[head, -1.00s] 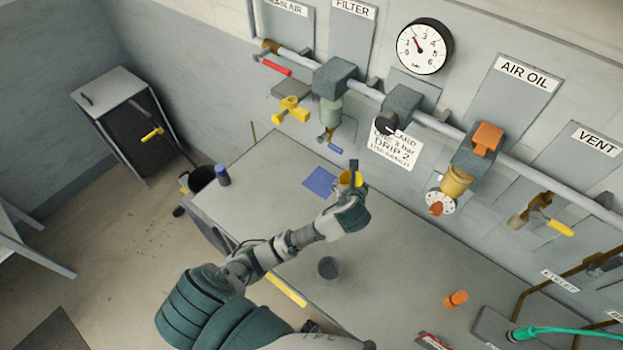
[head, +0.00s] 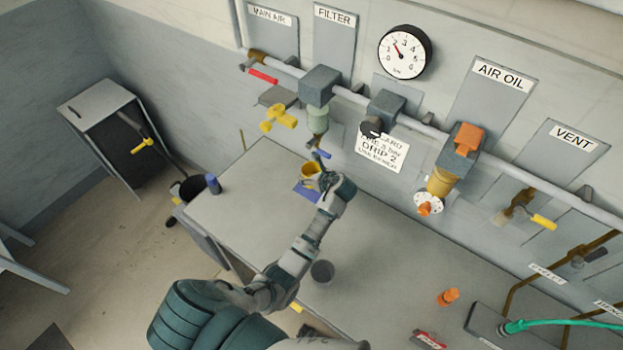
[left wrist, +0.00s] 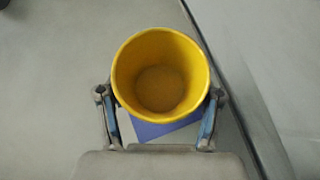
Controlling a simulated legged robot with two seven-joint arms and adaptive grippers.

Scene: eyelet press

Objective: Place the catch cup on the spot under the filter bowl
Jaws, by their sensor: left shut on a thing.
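The yellow catch cup (left wrist: 160,85) is upright and empty between the two fingers of my left gripper (left wrist: 160,100), which is shut on it. In the head view the cup (head: 310,170) shows beyond my left gripper (head: 321,179), over or on the blue square spot (head: 303,194). Part of the spot (left wrist: 165,129) shows below the cup in the left wrist view. I cannot tell whether the cup touches the table. The filter bowl (head: 317,120) hangs under the filter block, above and slightly right of the cup. My right gripper is not in view.
A blue-handled drain valve (head: 321,153) hangs below the filter bowl, close to my left gripper. A grey cup (head: 322,271) and an orange item (head: 447,297) stand on the table (head: 375,260). The mid-table is clear.

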